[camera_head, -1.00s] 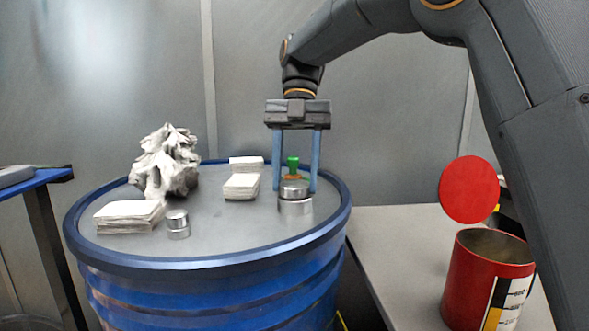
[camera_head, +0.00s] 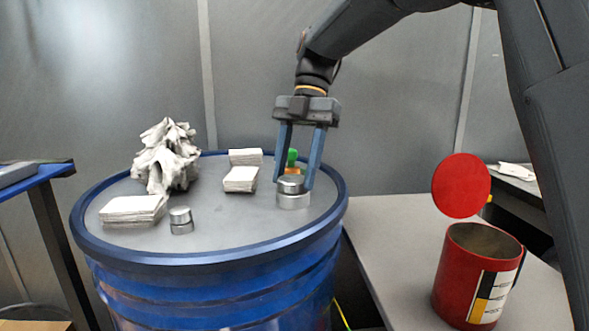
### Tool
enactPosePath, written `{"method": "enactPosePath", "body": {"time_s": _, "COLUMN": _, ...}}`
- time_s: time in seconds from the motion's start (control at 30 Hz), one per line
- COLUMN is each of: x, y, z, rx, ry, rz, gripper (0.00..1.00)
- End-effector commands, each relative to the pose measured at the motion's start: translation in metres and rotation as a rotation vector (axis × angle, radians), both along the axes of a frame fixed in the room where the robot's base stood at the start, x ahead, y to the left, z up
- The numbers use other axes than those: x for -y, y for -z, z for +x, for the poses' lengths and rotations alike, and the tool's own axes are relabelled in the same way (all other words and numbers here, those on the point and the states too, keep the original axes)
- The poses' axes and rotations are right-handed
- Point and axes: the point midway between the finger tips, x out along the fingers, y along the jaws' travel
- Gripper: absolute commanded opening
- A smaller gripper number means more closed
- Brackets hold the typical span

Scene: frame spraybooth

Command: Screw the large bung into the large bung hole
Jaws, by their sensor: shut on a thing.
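The large bung (camera_head: 291,183) is a silver metal disc on the right part of the blue drum's lid. It sits on top of the wider silver collar of the large bung hole (camera_head: 293,201) and looks roughly level. My gripper (camera_head: 294,182) points down from above, its two blue fingers shut on the sides of the bung. How deep the bung sits in the collar is hidden. A smaller silver bung (camera_head: 180,214) stands on a small collar (camera_head: 182,229) at the front left of the lid.
The blue drum (camera_head: 215,285) carries stacks of white cloths (camera_head: 132,209) (camera_head: 241,179) and a crumpled rag pile (camera_head: 167,157). A green-topped item (camera_head: 292,156) stands just behind the bung. A red can (camera_head: 474,280) with a red round lid (camera_head: 461,186) is at right.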

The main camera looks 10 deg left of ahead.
Motion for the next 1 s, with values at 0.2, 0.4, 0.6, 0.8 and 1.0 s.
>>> {"method": "enactPosePath", "body": {"time_s": 0.2, "x": 0.0039, "y": -0.0024, "z": -0.0018, "rx": 0.001, "ry": 0.222, "rz": -0.001, "gripper": 0.19}}
{"method": "enactPosePath", "body": {"time_s": 0.4, "x": 0.0036, "y": -0.0002, "z": -0.0018, "rx": 0.000, "ry": 0.394, "rz": -0.002, "gripper": 0.18}}
{"method": "enactPosePath", "body": {"time_s": 0.6, "x": 0.0033, "y": 0.0007, "z": -0.0011, "rx": 0.002, "ry": 0.400, "rz": -0.002, "gripper": 0.19}}
{"method": "enactPosePath", "body": {"time_s": 0.8, "x": 0.0049, "y": -0.0012, "z": -0.0031, "rx": 0.002, "ry": 0.508, "rz": -0.002, "gripper": 0.19}}
{"method": "enactPosePath", "body": {"time_s": 1.0, "x": 0.0055, "y": -0.0007, "z": -0.0044, "rx": 0.003, "ry": 0.752, "rz": -0.002, "gripper": 0.19}}
